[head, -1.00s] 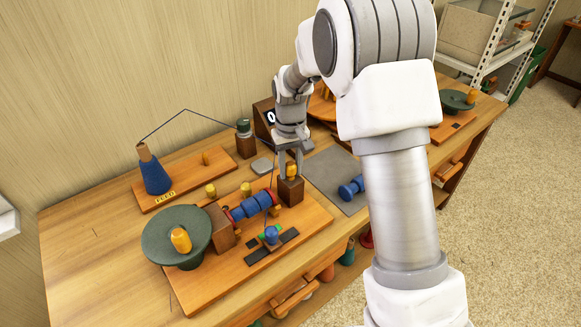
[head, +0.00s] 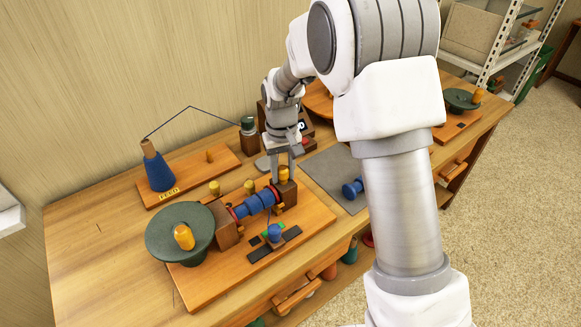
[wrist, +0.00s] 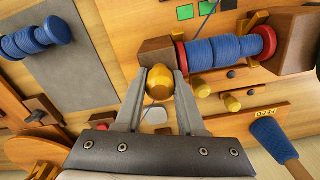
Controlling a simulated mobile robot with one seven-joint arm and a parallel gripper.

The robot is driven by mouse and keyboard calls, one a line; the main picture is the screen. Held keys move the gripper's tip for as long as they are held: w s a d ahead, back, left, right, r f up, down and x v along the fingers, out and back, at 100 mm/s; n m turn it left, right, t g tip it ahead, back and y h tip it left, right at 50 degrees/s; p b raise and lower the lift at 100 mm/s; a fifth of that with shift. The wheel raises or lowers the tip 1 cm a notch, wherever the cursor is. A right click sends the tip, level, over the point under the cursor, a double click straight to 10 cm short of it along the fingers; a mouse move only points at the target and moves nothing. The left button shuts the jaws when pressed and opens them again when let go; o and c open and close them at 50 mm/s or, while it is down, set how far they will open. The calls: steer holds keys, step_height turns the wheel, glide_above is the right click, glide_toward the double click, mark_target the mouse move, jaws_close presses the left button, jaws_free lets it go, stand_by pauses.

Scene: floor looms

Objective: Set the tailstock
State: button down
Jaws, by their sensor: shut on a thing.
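The tailstock is a dark brown wooden block (head: 288,192) with a yellow knob (head: 284,174) on top, at the right end of the winder board (head: 318,215). My gripper (head: 283,172) is shut on the knob, which sits between the fingers in the wrist view (wrist: 160,82). The tailstock block (wrist: 155,52) stands at the left red flange of the blue bobbin (wrist: 215,52) there, touching or nearly so. In the head view the bobbin (head: 254,205) lies between the tailstock and the brown headstock block (head: 226,227). My fingers partly hide the tailstock.
A green wheel (head: 165,236) with a yellow handle stands left of the headstock. Yellow pegs (head: 214,187) stand behind the bobbin. A blue yarn cone (head: 157,172) is at the back left. A grey mat (head: 327,180) with a blue spool (head: 352,188) lies to the right.

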steer(key=shift+s+a, duration=0.1)
steer(key=shift+a, duration=0.2)
steer(key=c, duration=0.5)
jaws_free()
step_height(320, 180, up, 18)
steer(key=shift+f+p, duration=0.25)
steer(key=shift+p, duration=0.95)
